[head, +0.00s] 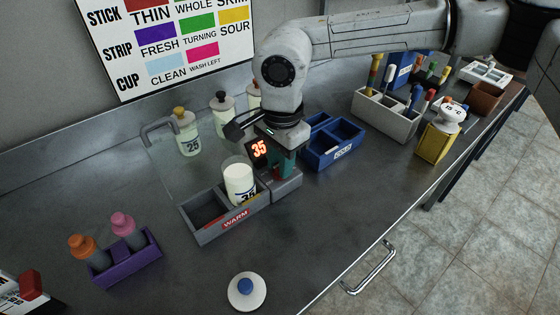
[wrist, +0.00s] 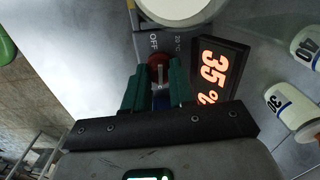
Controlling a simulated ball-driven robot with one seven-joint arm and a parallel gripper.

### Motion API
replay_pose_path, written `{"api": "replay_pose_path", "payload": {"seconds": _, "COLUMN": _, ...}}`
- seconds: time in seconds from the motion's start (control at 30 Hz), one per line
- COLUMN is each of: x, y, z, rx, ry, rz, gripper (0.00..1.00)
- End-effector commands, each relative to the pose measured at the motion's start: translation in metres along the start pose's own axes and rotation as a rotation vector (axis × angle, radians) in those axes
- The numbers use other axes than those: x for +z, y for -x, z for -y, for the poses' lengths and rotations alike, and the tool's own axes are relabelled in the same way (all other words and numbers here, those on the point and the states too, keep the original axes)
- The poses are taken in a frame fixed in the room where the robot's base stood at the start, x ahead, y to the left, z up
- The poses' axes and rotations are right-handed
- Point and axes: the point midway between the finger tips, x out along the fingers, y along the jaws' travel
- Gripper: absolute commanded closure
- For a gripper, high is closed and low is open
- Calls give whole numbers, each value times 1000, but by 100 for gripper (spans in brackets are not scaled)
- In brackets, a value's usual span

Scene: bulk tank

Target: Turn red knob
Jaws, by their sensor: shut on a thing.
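The red knob (wrist: 157,66) sits on a grey unit beside a lit display (wrist: 212,65) that reads 35. In the wrist view its face carries a pale pointer line, and an OFF mark stands next to it. My gripper (wrist: 160,80) has its green fingers shut on the knob, one on each side. The display (head: 259,149) also reads 35 there.
A grey WARM tray (head: 200,234) holds a white container (head: 239,184) just left of my gripper. A blue COLD tray (head: 345,161) is close on the right. Bottles numbered 40 (wrist: 307,47) and 30 (wrist: 288,104) stand nearby. The front counter is mostly clear.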

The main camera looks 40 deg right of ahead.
Motion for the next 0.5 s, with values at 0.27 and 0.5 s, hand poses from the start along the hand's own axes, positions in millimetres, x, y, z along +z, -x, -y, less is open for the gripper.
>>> {"api": "replay_pose_path", "payload": {"seconds": 0.27, "x": 0, "y": 1, "z": 1, "rx": -5, "ry": 79, "rz": 3, "gripper": 100}}
{"api": "replay_pose_path", "payload": {"seconds": 0.5, "x": 0, "y": 2, "z": 1, "rx": -5, "ry": 95, "rz": 3, "gripper": 100}}
